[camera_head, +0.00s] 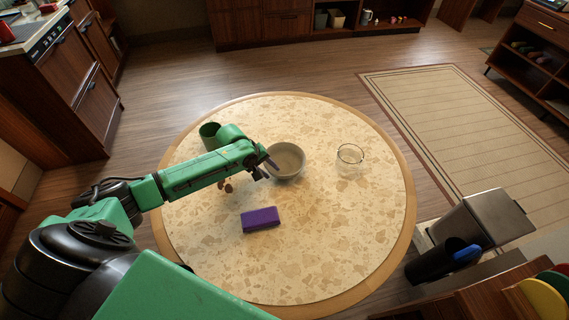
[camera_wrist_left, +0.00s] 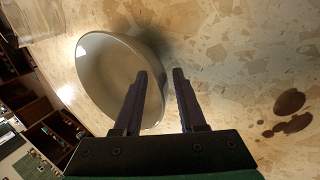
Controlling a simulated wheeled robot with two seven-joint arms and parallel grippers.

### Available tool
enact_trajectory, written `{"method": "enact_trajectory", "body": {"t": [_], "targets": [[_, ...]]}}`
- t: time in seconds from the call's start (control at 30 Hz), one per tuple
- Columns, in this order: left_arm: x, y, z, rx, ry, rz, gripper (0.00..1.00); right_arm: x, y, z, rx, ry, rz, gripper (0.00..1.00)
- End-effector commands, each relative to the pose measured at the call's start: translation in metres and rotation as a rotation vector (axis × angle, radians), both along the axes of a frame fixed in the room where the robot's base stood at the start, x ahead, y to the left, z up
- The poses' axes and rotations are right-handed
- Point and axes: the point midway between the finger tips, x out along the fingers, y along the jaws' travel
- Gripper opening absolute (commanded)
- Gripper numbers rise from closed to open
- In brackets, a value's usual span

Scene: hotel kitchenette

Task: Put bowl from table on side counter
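A pale grey bowl (camera_head: 288,160) stands upright on the round speckled table (camera_head: 330,245), past its middle. My left gripper (camera_head: 268,168) is at the bowl's left edge in the head view. In the left wrist view its two fingers (camera_wrist_left: 161,72) are apart, with one overlapping the bowl (camera_wrist_left: 100,85) and the other outside its rim. Whether a finger touches the rim cannot be told. My right gripper is not in view. A counter (camera_head: 28,38) shows at the upper left; whether it is the side counter is unclear.
On the table are a clear glass vessel (camera_head: 350,158), a purple block (camera_head: 261,219), a dark green cup (camera_head: 209,133) partly behind my arm, and brown spots (camera_wrist_left: 289,102). A metal bin (camera_head: 498,215) stands at the right. The table's front right is clear.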

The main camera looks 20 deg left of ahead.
Motion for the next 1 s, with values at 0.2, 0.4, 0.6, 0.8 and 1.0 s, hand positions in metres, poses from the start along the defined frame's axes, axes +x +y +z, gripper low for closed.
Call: {"method": "enact_trajectory", "body": {"t": [0.2,0.4,0.6,0.8,1.0], "targets": [[0.0028,-0.0022,-0.0075,0.001,-0.001,0.000,0.40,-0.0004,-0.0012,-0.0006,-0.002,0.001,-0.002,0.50],[0.0026,-0.0019,-0.0073,0.001,-0.001,0.000,0.00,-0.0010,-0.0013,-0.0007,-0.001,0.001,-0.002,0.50],[0.0025,-0.0018,-0.0073,0.002,0.000,0.000,0.00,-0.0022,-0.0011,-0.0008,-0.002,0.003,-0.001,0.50],[0.0023,-0.0017,-0.0074,0.002,0.000,0.000,0.00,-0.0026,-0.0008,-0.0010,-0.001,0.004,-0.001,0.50],[0.0021,-0.0016,-0.0075,0.002,0.001,-0.001,0.00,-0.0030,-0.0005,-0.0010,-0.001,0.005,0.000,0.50]]}}
